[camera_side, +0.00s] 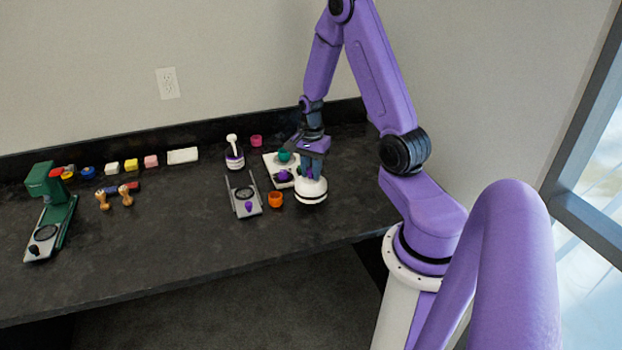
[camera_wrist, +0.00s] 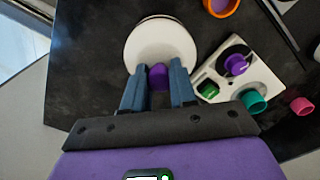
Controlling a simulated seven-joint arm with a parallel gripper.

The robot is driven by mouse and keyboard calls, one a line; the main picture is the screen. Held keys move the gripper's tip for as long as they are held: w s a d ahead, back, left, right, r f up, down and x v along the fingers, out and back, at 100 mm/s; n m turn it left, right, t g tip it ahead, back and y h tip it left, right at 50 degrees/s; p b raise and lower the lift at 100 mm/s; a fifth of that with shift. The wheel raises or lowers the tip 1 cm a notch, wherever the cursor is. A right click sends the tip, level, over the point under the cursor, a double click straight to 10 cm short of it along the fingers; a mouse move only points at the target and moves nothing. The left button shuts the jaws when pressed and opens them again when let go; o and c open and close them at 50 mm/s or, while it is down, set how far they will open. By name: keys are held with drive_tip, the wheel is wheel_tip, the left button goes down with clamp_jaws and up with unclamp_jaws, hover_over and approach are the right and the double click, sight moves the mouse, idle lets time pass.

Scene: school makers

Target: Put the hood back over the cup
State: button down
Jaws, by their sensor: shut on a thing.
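The hood (camera_side: 312,190) is a white dome with a purple knob, near the table's front edge at centre right. My gripper (camera_side: 313,168) is above it with its fingers down around the knob. In the wrist view my gripper (camera_wrist: 158,80) is shut on the purple knob of the white hood (camera_wrist: 160,40). I cannot tell whether the hood touches the table or hangs just above it. An orange cup (camera_side: 275,199) stands left of the hood, and it also shows in the wrist view (camera_wrist: 222,6). Anything under the hood is hidden.
A white tray (camera_wrist: 268,78) beside the hood bears purple, green and teal pieces. A pink cup (camera_side: 256,140) stands behind. A grey plate with rails (camera_side: 247,207) lies left of the orange cup. A green press (camera_side: 54,205) stands far left. The middle front of the table is clear.

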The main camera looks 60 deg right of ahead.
wheel_tip(320, 180, up, 5)
drive_tip(key=shift+f, duration=0.1)
drive_tip(key=shift+w+r, duration=0.1)
drive_tip(key=shift+r, duration=0.2)
drive_tip(key=shift+w+d+r, duration=0.15)
drive_tip(key=shift+w+d, duration=0.05)
drive_tip(key=shift+w, duration=0.05)
drive_tip(key=w+d, duration=1.4)
drive_tip(key=w, duration=0.3)
drive_tip(key=shift+s+d+f, duration=0.1)
drive_tip(key=shift+f, duration=1.4)
drive_tip(key=shift+s+d+f, duration=0.1)
drive_tip(key=shift+f, duration=1.4)
drive_tip(key=shift+w+f, duration=0.1)
drive_tip(key=shift+f, duration=0.5)
drive_tip(key=c, duration=1.2)
unclamp_jaws()
